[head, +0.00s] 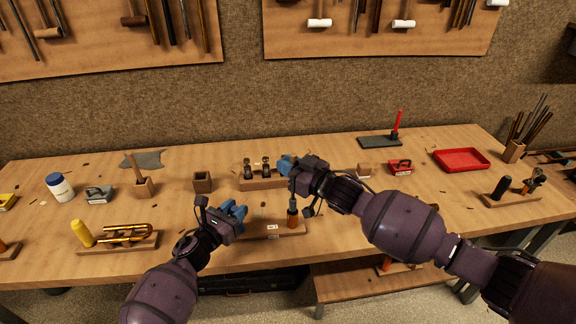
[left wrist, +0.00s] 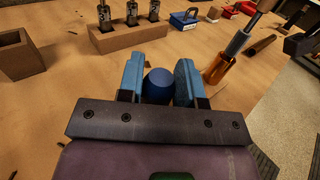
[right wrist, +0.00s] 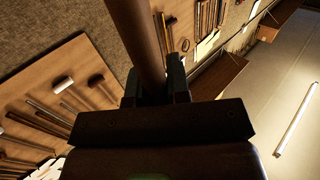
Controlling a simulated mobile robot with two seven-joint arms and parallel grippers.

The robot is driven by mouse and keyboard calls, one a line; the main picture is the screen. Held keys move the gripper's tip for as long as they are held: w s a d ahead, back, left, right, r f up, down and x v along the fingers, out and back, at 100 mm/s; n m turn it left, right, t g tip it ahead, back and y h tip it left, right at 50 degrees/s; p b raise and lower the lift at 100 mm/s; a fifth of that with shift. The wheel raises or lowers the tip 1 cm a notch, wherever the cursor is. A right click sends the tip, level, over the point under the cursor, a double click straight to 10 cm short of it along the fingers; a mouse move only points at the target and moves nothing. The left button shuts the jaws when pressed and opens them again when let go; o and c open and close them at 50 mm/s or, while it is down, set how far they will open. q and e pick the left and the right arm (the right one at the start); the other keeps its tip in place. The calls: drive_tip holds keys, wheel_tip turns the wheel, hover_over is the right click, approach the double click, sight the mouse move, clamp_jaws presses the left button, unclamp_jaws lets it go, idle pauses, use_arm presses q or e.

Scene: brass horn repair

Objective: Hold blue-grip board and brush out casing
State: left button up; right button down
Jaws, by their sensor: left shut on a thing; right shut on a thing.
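The board (head: 262,233) lies on the bench in front of me, with a white label and an upright orange-copper casing (head: 292,219) at its right end. The casing also shows in the left wrist view (left wrist: 217,69). My left gripper (head: 238,211) is shut on the blue grip (left wrist: 159,84), at the board's left side. My right gripper (head: 287,166) is above the casing, shut on the brush's brown handle (right wrist: 137,38). The brush's grey lower part (left wrist: 238,43) is at the casing's mouth; how deep it reaches I cannot tell.
Behind the board stand a block with dark valves (head: 256,183) and a small wooden box (head: 203,182). A yellow-grip board with brass tubing (head: 118,243) is to the left. A red tray (head: 461,159) and a red-handled tool (head: 396,125) are at the back right.

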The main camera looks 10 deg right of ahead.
drive_tip(key=shift+r, duration=0.1)
idle(0.3)
drive_tip(key=shift+r, duration=2.4)
use_arm(q)
drive_tip(key=o, duration=1.1)
drive_tip(key=shift+o, duration=0.2)
drive_tip(key=v, duration=1.2)
